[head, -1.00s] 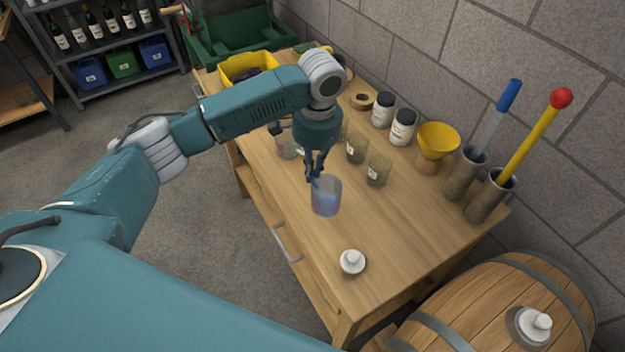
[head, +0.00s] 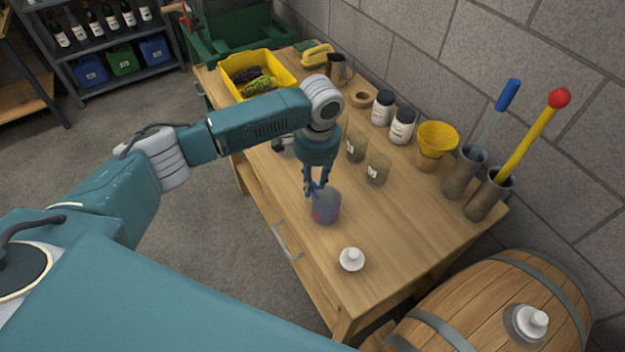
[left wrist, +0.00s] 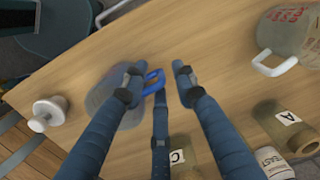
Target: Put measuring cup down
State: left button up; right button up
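The measuring cup (head: 326,207) is see-through with reddish marks and a blue handle, and appears to stand upright on the wooden table (head: 400,235). In the left wrist view the cup (left wrist: 108,98) is partly hidden behind a finger, and its blue handle (left wrist: 153,82) shows between the fingers. My left gripper (head: 316,190) is just above the cup at the handle side. In the left wrist view its fingers (left wrist: 157,75) are spread, with gaps beside the handle. My right gripper is out of view.
A white stopper (head: 351,260) stands nearer the front edge. Labelled glasses (head: 377,170) and a clear jug with a white handle (left wrist: 290,40) are close by. The table's right front is clear.

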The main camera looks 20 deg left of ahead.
pick_arm(q)
notch_tip(320, 180, up, 12)
jog(key=b, duration=0.2)
jog(key=shift+d+r+b, duration=0.15)
jog(key=shift+d+b, duration=0.15)
jog(key=shift+d, duration=0.1)
dwell(0.4)
